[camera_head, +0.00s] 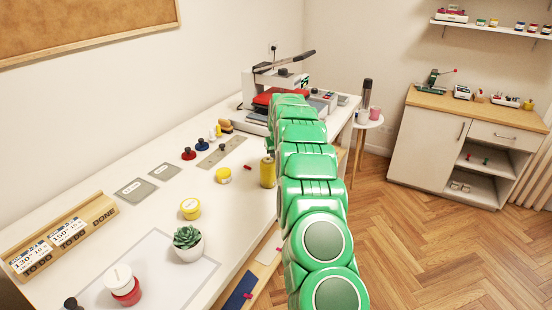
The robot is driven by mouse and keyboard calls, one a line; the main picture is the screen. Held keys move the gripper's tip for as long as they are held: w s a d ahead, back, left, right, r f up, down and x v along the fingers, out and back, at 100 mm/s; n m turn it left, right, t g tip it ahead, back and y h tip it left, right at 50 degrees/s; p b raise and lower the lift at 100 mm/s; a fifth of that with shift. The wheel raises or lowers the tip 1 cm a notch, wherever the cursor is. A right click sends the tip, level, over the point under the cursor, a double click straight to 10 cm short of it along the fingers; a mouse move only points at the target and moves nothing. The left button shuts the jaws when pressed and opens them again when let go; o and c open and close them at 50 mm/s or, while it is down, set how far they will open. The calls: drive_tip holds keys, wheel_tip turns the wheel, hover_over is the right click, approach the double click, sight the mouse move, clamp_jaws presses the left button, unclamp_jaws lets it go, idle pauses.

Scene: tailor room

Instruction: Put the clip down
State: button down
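My green arm stretches from the bottom right toward the heat press at the far end of the white table. My gripper does not show; it is hidden beyond the arm's far end. I cannot see a clip held in it. A small red piece (248,167), perhaps a clip, lies on the table left of the arm. Another small red piece (248,295) is on a dark blue strip (239,291) at the table's front edge. These are too small to identify surely.
The white table (150,210) holds a wooden label rack (62,238), a potted succulent (187,243), yellow-lidded tins (190,208), a yellow cylinder (267,172) and grey plates (136,191). The heat press (262,88) stands at the back. A cabinet (430,145) stands across the open wooden floor.

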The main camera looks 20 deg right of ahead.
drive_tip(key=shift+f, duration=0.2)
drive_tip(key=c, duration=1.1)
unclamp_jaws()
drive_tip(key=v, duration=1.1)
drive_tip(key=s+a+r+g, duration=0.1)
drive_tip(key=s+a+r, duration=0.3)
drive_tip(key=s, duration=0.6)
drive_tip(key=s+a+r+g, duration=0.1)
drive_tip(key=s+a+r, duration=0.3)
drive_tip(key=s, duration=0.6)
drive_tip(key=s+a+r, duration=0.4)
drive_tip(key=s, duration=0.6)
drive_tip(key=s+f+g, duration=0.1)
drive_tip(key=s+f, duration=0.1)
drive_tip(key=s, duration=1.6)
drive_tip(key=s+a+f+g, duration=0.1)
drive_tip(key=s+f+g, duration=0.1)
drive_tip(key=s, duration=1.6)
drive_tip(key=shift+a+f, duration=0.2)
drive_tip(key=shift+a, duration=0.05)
